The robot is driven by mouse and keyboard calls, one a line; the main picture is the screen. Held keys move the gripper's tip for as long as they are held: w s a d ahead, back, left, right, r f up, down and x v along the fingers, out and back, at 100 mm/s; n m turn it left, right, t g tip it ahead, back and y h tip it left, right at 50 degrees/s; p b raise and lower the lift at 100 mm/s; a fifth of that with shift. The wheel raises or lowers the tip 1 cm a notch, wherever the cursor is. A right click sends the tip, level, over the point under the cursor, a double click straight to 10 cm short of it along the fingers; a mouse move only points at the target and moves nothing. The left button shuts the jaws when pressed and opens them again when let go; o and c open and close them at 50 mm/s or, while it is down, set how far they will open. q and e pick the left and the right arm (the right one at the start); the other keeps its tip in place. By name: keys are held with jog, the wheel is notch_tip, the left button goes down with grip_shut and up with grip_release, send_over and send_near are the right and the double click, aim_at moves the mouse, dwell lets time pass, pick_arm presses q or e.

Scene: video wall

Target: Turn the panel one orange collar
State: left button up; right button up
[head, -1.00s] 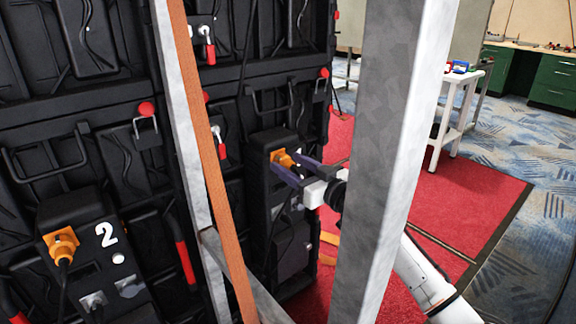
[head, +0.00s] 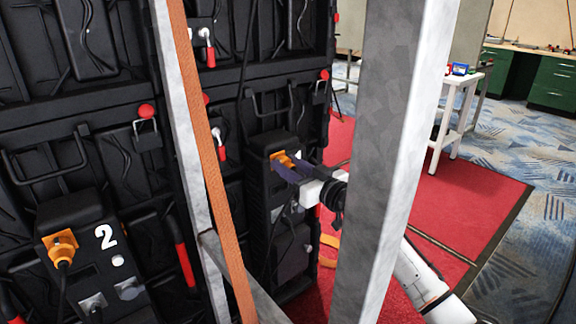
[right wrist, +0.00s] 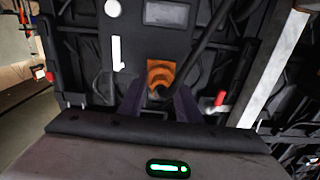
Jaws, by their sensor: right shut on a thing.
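The orange collar (head: 282,157) sits on the black box of panel one (head: 262,222), right of the orange-edged post. My right gripper (head: 288,165) is shut on it, its dark purple fingers reaching in from the right and covering part of it. In the right wrist view the orange collar (right wrist: 160,74) shows at the fingertips, with a dark cable running from it and a white figure 1 (right wrist: 117,53) upside-beside it on the box. Panel two's box carries another orange collar (head: 62,246) at lower left, with a white 2 beside it. My left gripper is not in view.
A grey metal post (head: 385,130) stands in front of my right arm. A thinner post with an orange strip (head: 207,160) stands left of panel one's box. Red carpet (head: 440,200) lies to the right, with a white table (head: 458,110) beyond.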

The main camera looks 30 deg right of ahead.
jog(key=shift+m, duration=0.3)
jog(key=m+p, duration=0.1)
jog(key=m, duration=0.1)
jog(key=shift+m, duration=0.4)
jog(key=shift+d+m+p, duration=0.1)
jog(key=shift+m+p, duration=0.2)
jog(key=shift+m, duration=0.9)
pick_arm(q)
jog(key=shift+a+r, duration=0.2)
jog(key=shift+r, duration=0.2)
pick_arm(e)
jog(key=shift+m, duration=1.4)
jog(key=shift+o, duration=0.2)
jog(key=o, duration=1)
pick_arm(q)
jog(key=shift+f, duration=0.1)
pick_arm(e)
jog(key=shift+o, duration=0.2)
pick_arm(q)
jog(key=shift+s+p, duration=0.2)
jog(key=shift+p, duration=0.1)
pick_arm(e)
jog(key=shift+s, duration=0.1)
